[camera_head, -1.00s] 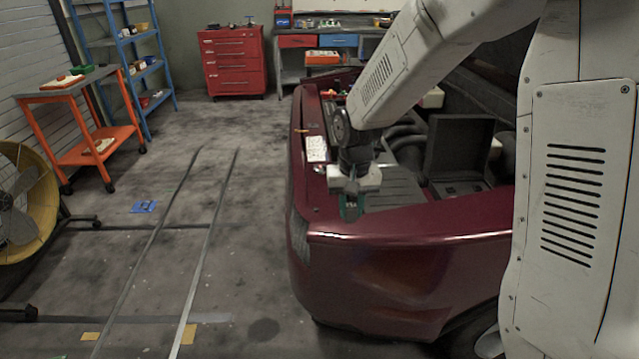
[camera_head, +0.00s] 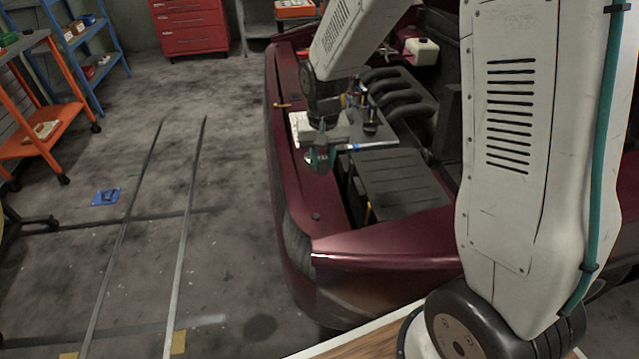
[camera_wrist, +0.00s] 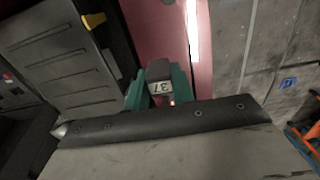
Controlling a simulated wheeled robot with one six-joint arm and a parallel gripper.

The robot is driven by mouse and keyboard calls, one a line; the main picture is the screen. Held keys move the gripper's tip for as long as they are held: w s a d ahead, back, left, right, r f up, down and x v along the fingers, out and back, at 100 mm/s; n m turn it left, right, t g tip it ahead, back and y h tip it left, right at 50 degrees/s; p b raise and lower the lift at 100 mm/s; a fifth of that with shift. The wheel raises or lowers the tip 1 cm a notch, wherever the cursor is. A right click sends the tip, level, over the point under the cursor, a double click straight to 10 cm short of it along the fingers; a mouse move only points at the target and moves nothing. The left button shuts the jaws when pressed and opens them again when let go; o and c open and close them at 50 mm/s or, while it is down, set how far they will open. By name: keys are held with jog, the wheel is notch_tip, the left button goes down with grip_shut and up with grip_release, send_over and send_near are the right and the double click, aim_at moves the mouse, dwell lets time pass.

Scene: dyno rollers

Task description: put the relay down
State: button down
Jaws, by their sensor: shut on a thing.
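My gripper (camera_head: 321,160) hangs over the left side of the red car's (camera_head: 300,215) open front, beside a dark ribbed cover (camera_head: 398,185). In the wrist view my gripper (camera_wrist: 160,92) shows two green fingers shut on the relay (camera_wrist: 160,70), a small dark block with a white label reading 37. The red car body lies behind the relay in that view, and I cannot tell the gap between them. In the head view the relay is too small to make out between the fingers.
A grey tray with tools (camera_head: 385,138) lies across the engine bay behind my gripper, near dark curved pipes (camera_head: 400,95). A white sheet (camera_head: 301,127) lies on the car's left edge. A wooden-topped surface (camera_head: 350,345) is at the bottom.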

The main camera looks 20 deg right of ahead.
notch_tip(320, 180, down, 8)
jog(key=shift+a+r, duration=0.15)
jog(key=shift+r, duration=0.1)
jog(key=shift+f, duration=0.1)
jog(key=c, duration=1.2)
grip_release()
